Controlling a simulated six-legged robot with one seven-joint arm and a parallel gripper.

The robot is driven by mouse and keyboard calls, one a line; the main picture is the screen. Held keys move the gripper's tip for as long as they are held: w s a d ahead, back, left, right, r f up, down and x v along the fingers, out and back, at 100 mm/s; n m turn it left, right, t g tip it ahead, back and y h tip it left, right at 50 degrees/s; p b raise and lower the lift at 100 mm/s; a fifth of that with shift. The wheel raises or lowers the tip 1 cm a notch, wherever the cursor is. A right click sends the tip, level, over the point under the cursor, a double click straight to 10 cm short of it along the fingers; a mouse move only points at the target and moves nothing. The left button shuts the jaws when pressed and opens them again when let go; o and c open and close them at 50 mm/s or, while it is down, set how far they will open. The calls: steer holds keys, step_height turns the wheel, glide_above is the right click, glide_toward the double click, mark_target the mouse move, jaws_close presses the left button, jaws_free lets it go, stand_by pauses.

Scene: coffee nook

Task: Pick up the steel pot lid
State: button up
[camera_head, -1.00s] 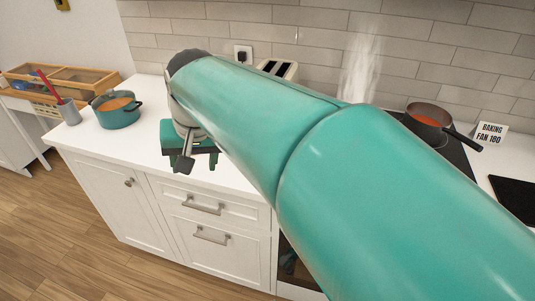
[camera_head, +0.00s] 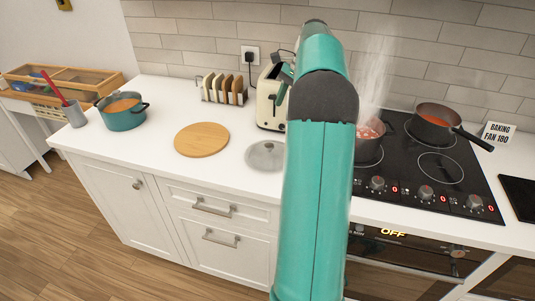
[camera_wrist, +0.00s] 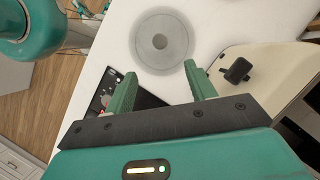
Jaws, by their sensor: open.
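The steel pot lid (camera_head: 266,156) lies on the white counter in the head view, left of my arm and in front of the cream toaster. It is round and grey with a knob in its middle. In the wrist view the lid (camera_wrist: 162,58) is ahead of my gripper (camera_wrist: 160,85), past the fingertips and apart from them. The two green fingers are spread, with nothing between them. In the head view my arm hides most of my gripper and the lid's right edge may be covered.
A cream toaster (camera_head: 267,104) stands behind the lid, with a toast rack (camera_head: 224,97) to its left. A round wooden board (camera_head: 202,139) lies left of the lid. The black hob (camera_head: 440,168) on the right carries a steaming pot (camera_head: 367,148) and a pan (camera_head: 436,122).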

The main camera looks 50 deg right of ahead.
glide_toward(269, 145)
steer(key=x, duration=0.3)
steer(key=shift+w+d, duration=0.1)
steer(key=shift+x, duration=2.8)
jaws_close()
